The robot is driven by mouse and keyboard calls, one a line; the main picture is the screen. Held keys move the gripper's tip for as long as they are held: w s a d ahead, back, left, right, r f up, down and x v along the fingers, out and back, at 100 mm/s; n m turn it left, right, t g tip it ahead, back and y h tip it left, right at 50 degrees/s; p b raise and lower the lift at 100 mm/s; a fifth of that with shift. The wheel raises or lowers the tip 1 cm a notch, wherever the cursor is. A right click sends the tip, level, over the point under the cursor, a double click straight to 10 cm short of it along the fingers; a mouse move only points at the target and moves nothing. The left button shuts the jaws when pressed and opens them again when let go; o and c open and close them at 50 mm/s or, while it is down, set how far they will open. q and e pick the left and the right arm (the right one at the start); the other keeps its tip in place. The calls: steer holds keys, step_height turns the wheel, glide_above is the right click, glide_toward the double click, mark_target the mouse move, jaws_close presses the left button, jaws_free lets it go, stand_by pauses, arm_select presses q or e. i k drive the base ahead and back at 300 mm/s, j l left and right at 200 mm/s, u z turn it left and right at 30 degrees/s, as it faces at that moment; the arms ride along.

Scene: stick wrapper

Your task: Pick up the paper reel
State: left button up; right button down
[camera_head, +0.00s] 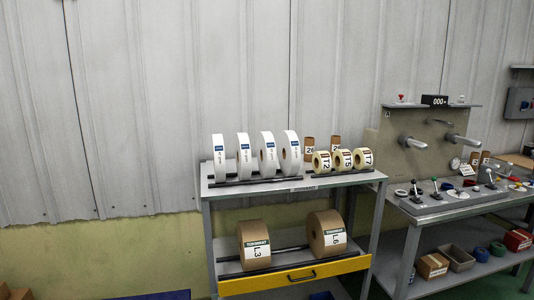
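Several white reels stand upright in a row on the grey rack's top shelf (300,184); the rightmost white reel (291,152) is one of them. To their right stand smaller cream reels marked T2 (321,162), T5 (342,159) and T7 (363,158). On the lower shelf stand two large brown reels, L3 (254,245) and L6 (327,234). I cannot tell from the picture which of these is the paper reel. All rest on the rack, and no gripper touches any of them. Neither of my grippers shows in this view.
A workbench (440,203) with levers and metal rollers stands right of the rack, with boxes and bins on its lower shelf. A corrugated wall (150,100) closes the back. A dark blue edge shows at bottom left.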

mark_target(266, 149)
steer(key=i+l+u, duration=0.8)
steer(key=i+l, duration=0.15)
steer(key=l, duration=0.25)
